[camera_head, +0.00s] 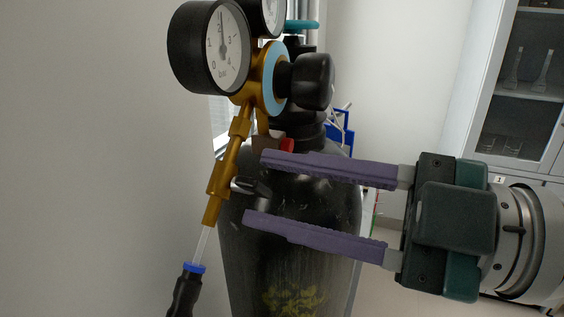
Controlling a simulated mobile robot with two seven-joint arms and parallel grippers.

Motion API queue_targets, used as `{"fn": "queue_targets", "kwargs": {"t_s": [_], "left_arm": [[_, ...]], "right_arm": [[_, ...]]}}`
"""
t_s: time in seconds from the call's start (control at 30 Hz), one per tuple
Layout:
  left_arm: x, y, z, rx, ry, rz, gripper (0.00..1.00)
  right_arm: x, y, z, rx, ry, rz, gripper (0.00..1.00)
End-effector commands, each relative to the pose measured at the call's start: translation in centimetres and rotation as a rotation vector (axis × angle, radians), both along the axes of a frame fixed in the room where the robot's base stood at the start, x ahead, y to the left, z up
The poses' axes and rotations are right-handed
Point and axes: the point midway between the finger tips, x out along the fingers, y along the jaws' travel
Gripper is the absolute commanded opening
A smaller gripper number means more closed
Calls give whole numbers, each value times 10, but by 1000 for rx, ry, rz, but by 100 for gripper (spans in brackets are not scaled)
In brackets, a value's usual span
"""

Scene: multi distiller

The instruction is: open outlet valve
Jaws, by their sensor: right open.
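A brass regulator (272,78) with round black-rimmed pressure gauges (226,46) sits on top of a dark gas cylinder (290,250). A brass outlet pipe (226,170) slopes down to the left from it. My right gripper (254,187) comes in from the right with two purple fingers spread apart, one above and one below the handle. The handle's end lies near the gap between the fingertips; I cannot tell whether either finger touches it. My left gripper is not in view.
A black knob (313,81) is on the regulator's right side, above my fingers. A clear tube (202,244) runs from the pipe to a black, blue-collared fitting (186,290). A glassware cabinet (516,85) stands at the back right. A bare wall is at left.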

Motion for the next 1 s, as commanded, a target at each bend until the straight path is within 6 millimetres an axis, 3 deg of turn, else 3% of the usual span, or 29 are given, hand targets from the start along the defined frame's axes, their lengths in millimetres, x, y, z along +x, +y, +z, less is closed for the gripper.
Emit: {"fn": "queue_targets", "kwargs": {"t_s": [0.13,0.4,0.8,1.0], "left_arm": [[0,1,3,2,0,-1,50],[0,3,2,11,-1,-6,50],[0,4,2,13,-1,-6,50],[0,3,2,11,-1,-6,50]], "right_arm": [[3,10,0,1,0,1,44],[4,11,-1,-1,0,1,44],[4,11,0,0,0,0,0],[4,11,0,0,0,0,0]]}}
